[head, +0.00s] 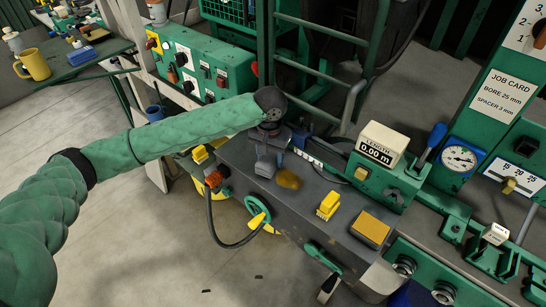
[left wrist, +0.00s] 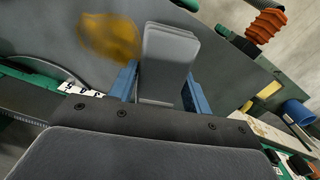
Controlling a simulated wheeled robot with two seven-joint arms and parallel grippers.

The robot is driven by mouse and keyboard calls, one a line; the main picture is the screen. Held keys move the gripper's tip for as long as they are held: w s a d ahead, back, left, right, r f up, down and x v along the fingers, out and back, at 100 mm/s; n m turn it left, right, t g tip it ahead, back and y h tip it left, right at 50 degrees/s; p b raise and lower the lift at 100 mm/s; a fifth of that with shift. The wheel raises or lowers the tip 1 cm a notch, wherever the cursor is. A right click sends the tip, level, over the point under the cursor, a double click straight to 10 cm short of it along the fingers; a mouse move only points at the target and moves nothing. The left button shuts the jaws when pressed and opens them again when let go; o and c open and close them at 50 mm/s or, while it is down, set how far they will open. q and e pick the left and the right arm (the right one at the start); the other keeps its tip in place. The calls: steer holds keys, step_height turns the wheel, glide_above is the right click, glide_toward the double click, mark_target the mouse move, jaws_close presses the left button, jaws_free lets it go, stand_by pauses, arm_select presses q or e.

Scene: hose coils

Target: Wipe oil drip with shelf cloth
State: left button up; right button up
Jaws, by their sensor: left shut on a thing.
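My left gripper (head: 268,158) reaches down over the dark grey bench top (head: 330,232) of the green machine. It is shut on a folded grey cloth (head: 264,169). In the left wrist view the cloth (left wrist: 168,62) sits between the two blue fingers (left wrist: 163,88). The amber oil drip (head: 288,179) lies on the bench top just right of the cloth in the head view. In the left wrist view the drip (left wrist: 110,38) is left of the cloth and looks blurred. I cannot tell whether the cloth touches the surface. My right gripper is not in view.
A yellow block (head: 328,206) and a yellow pad (head: 371,229) are on the bench top to the right. A length display box (head: 382,144) stands behind. An orange fitting with a hose (head: 213,180) hangs at the left edge. Bare bench lies between the drip and the yellow block.

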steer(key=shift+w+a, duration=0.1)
arm_select(q)
steer(key=shift+f, duration=0.25)
stand_by(0.9)
steer(key=shift+f, duration=0.45)
stand_by(0.7)
steer(key=shift+f, duration=0.1)
